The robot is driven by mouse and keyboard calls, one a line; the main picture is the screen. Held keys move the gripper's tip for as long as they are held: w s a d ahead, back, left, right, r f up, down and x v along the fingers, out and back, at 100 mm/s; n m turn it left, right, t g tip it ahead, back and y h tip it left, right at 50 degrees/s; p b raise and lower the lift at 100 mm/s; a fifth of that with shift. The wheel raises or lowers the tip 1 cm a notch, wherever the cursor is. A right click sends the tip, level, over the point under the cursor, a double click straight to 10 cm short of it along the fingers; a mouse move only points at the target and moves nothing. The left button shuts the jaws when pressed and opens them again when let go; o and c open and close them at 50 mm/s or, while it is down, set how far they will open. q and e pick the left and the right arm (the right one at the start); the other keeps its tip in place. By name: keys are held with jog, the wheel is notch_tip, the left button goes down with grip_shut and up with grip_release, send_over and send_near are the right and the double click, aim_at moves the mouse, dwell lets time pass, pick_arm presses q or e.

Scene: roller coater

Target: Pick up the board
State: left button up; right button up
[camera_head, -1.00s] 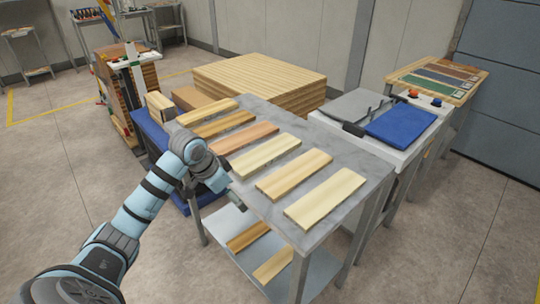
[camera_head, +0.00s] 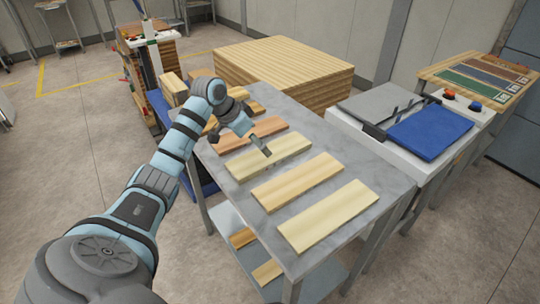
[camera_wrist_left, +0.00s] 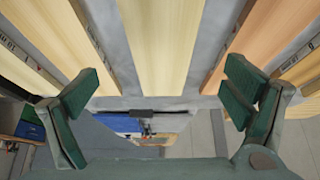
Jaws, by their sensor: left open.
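Several wooden boards lie side by side on the grey marbled table (camera_head: 239,191). My left gripper (camera_head: 262,147) is open above a pale board (camera_head: 282,152), the third from the front. In the left wrist view my left gripper (camera_wrist_left: 165,108) has its green-padded fingers spread wide, with the pale board (camera_wrist_left: 160,45) between them, apart from both fingers. A yellowish board (camera_head: 298,182) and a paler board (camera_head: 327,216) lie in front of it, and a pinkish board (camera_head: 236,137) lies behind. My gripper and arm partly hide the farther boards. My right gripper is not in view.
A big stack of planks (camera_head: 285,65) stands behind the table. To the right is a white machine with a blue pad (camera_head: 430,133) and buttons, then a stand with coloured samples (camera_head: 485,80). A lower shelf (camera_head: 228,220) holds more boards. Open floor lies left.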

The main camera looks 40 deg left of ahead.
pick_arm(q)
jog(key=x, duration=0.5)
jog(key=w+b+x, duration=0.1)
jog(key=x, duration=0.2)
jog(key=shift+r, duration=0.25)
jog(key=shift+s+r, duration=0.1)
jog(key=c, duration=1.4)
